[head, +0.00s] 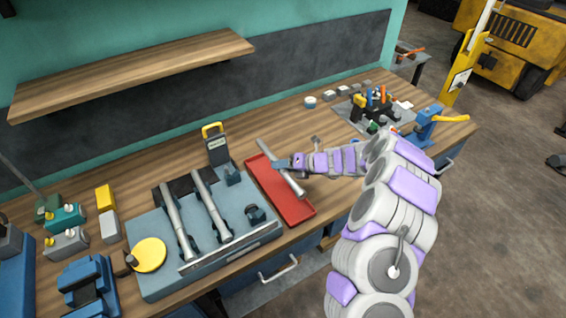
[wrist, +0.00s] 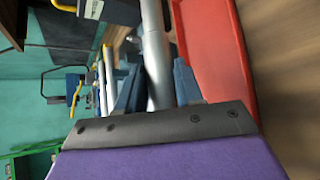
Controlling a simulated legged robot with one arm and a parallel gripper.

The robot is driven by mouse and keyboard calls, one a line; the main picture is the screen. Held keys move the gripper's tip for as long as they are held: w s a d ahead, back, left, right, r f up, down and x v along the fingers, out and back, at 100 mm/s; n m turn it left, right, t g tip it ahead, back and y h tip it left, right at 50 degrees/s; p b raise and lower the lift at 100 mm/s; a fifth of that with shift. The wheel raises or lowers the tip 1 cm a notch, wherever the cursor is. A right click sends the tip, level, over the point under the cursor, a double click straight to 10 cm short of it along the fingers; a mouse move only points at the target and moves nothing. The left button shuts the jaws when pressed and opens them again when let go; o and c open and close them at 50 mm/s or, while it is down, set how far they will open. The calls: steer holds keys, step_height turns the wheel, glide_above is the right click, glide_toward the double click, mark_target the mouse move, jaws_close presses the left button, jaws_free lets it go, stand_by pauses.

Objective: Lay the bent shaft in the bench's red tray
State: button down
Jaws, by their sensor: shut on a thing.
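The silver bent shaft (head: 294,182) is between the fingers of my gripper (head: 283,164), which is shut on it. In the head view the shaft lies across the upper part of the long red tray (head: 290,209), with its far end past the tray's far edge. In the wrist view the shaft (wrist: 153,40) runs between the blue fingers of my gripper (wrist: 157,80), with the red tray (wrist: 212,50) beside it on the right. I cannot tell whether the shaft touches the tray. My fingers hide part of the shaft.
Left of the tray, a grey-blue fixture (head: 158,276) holds two silver shafts (head: 210,205). A yellow-handled meter (head: 217,148) stands behind it. A tool mat (head: 350,115) and a blue vise (head: 425,125) are at the right. Wooden bench surface (head: 335,200) right of the tray is clear.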

steer(key=shift+d+f+b, duration=0.1)
steer(key=shift+f+b, duration=0.2)
steer(key=shift+b, duration=0.05)
steer(key=shift+a+f+b, duration=0.4)
steer(key=shift+f+b, duration=0.2)
steer(key=shift+a+f+b, duration=0.35)
steer(key=shift+f+b, duration=0.55)
steer(key=shift+d+f+b, duration=0.3)
steer(key=shift+f+b, duration=0.2)
steer(key=shift+b, duration=0.15)
steer(key=shift+d+f+b, duration=0.3)
steer(key=shift+f+b, duration=0.2)
steer(key=shift+b, duration=0.1)
steer(key=shift+a+f, duration=0.1)
steer(key=shift+f, duration=0.35)
steer(key=shift+a+f, duration=0.4)
steer(key=shift+d, duration=0.15)
